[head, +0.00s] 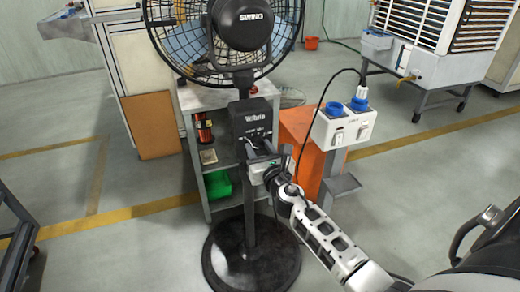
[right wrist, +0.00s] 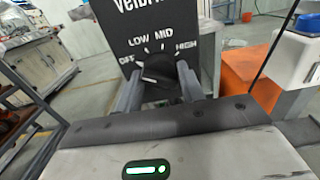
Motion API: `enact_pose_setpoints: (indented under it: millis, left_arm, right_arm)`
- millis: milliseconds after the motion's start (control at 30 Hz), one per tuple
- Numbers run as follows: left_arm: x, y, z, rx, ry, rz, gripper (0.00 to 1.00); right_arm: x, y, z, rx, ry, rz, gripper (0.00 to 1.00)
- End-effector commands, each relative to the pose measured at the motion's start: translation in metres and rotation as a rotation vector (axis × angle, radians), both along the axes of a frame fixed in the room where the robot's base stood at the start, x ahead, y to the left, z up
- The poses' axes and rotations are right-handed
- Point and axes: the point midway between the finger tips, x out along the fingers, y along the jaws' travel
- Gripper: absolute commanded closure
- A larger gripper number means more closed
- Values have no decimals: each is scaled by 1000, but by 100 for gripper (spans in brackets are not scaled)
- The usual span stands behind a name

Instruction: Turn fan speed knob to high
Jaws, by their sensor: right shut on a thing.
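The pedestal fan (head: 240,25) stands upright on a round black base, with a black control box (head: 251,118) on its pole. In the right wrist view the box (right wrist: 150,22) shows the labels OFF, LOW, MID and HIGH above a black speed knob (right wrist: 159,68). My right gripper (head: 262,152) is at the front of the box. Its two fingers, also in the right wrist view (right wrist: 158,82), stand on either side of the knob and are shut on it. The knob's exact pointing is hard to tell. In the head view the gripper hides the knob. My left gripper is out of view.
A grey shelf (head: 207,98) with a green bin (head: 217,184) stands behind the fan. A wheeled cooler (head: 435,55) stands farther back.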

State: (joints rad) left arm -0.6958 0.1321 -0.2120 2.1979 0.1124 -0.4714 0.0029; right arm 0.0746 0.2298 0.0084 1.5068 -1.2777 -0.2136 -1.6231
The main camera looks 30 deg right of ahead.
Motion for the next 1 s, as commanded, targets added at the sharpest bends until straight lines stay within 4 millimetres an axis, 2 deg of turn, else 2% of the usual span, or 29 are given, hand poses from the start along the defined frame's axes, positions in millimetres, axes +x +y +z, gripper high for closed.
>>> enact_pose_setpoints:
  millis: [367,1000]
  left_arm:
    - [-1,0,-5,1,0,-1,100]
    - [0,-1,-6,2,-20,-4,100]
  right_arm:
    - [0,0,-1,192,-46,0,84]
    - [0,0,-1,779,-186,0,84]
